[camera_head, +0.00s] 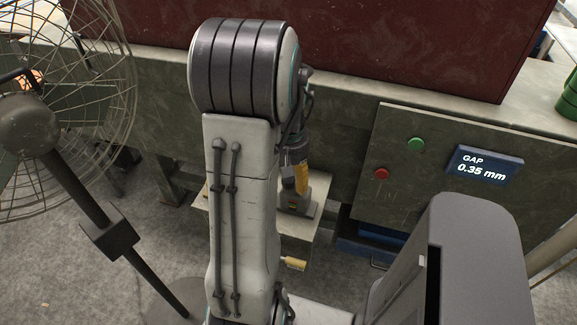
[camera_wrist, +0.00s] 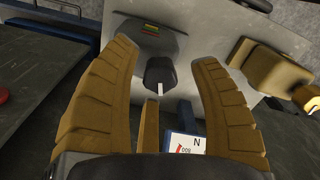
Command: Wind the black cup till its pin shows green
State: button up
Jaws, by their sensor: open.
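In the wrist view a black cup (camera_wrist: 160,71) with a short white mark on its lower edge stands in front of a grey plate (camera_wrist: 195,32). My gripper (camera_wrist: 165,54) is open, with its tan fingers spread to the left and right of the cup. I see a gap on both sides. In the head view my arm hides most of this spot.
A tan block (camera_wrist: 275,70) is at the right. In the head view a fan (camera_head: 28,125) stands left, and a green panel holds a GAP display (camera_head: 484,167) reading 0.35 mm, with green (camera_head: 416,144) and red (camera_head: 381,174) buttons.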

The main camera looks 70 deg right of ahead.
notch_tip(320, 180, up, 12)
jog(key=shift+f, duration=0.15)
dwell(0.4)
dwell(0.8)
jog(key=f+m, duration=0.2)
jog(key=a+f+m, duration=0.1)
jog(key=f, duration=0.1)
jog(key=shift+s+a+m, duration=0.1)
jog(key=shift+m, duration=0.3)
jog(key=w+a+n+t, duration=0.1)
jog(key=w+a+n, duration=0.3)
jog(key=a, duration=0.6)
jog(key=w+a+r+n+t, duration=0.1)
jog(key=w+a+n, duration=0.3)
jog(key=a, duration=0.6)
jog(key=w+a+r+n+t, duration=0.1)
jog(key=w+a+n, duration=0.4)
jog(key=a, duration=0.6)
jog(key=shift+n+t, duration=0.4)
jog(key=shift+n, duration=0.7)
